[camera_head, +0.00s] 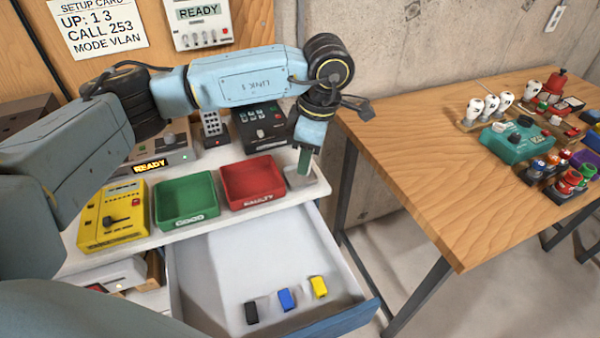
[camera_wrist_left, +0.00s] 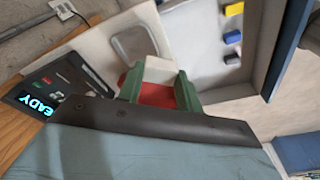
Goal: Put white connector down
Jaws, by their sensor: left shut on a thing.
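My left gripper (camera_head: 304,165) points down over the right end of the white shelf, at a small grey tray (camera_head: 299,180). In the left wrist view its green fingers (camera_wrist_left: 160,88) are shut on the white connector (camera_wrist_left: 160,69). The grey tray (camera_wrist_left: 135,42) shows just beyond the connector there; I cannot tell whether they touch. In the head view the connector is mostly hidden by the fingers. Black (camera_head: 251,313), blue (camera_head: 286,299) and yellow (camera_head: 318,287) connectors stand in the open drawer (camera_head: 230,265). My right gripper is not in view.
A red bin (camera_head: 252,182) and a green bin (camera_head: 186,201) stand left of the grey tray, with a yellow device (camera_head: 112,216) beyond. A black keypad device (camera_head: 262,127) is behind. A wooden table (camera_head: 440,170) with several parts stands right.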

